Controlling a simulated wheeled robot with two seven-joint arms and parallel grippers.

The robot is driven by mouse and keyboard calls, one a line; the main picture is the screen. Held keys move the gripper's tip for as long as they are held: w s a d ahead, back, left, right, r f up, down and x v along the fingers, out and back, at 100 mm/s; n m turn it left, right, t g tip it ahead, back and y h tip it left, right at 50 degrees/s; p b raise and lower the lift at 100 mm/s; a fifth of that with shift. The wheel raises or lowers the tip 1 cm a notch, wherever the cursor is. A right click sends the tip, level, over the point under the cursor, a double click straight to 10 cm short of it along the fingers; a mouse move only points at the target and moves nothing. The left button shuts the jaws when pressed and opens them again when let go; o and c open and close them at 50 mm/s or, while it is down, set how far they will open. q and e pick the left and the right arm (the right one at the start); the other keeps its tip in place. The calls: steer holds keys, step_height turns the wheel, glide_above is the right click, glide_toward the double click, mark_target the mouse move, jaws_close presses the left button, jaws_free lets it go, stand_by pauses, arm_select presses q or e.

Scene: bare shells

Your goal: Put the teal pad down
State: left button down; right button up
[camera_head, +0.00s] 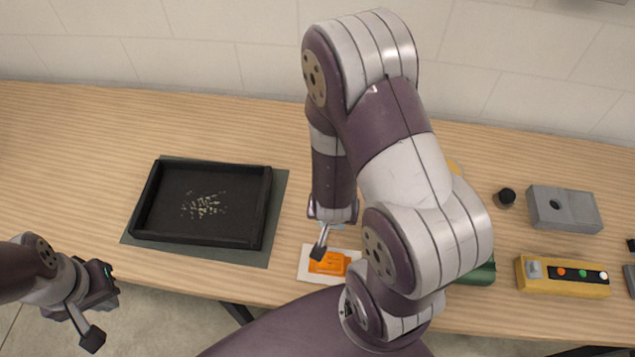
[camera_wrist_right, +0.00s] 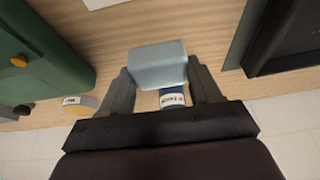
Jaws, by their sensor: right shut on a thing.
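The teal pad (camera_wrist_right: 158,65), a pale blue-grey block, is held between the two fingers of my right gripper (camera_wrist_right: 160,88) in the right wrist view. A small blue piece with a white label (camera_wrist_right: 172,98) shows between the fingers below the pad; I cannot tell whether it belongs to the pad. Bare wood shows around the pad; its height above the table is unclear. My left gripper (camera_head: 100,313) is open and empty off the table's front left.
A black tray (camera_head: 268,215) stands on a dark mat (camera_head: 281,190) at the left. A white plate (camera_head: 308,273) bears the orange piece. At right are a grey block (camera_head: 573,210), a black knob (camera_head: 506,197) and a yellow button box (camera_head: 560,287). A green case (camera_wrist_right: 45,60) lies nearby.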

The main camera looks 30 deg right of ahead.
steer(key=w+d+f, duration=0.1)
steer(key=w+d, duration=0.1)
steer(key=w+d+f, duration=0.1)
steer(key=shift+d+f, duration=0.3)
steer(key=shift+d, duration=0.1)
steer(key=w+d+f, duration=0.2)
steer(key=w, duration=0.1)
steer(key=w+d+f, duration=0.1)
steer(key=w, duration=0.1)
steer(key=shift+w+f+p, duration=0.2)
steer(key=shift+f+p, duration=0.15)
steer(key=shift+p, duration=0.05)
steer(key=shift+d+f, duration=0.15)
steer(key=shift+d, duration=0.05)
steer(key=shift+w+a+f, duration=0.1)
steer(key=o, duration=0.9)
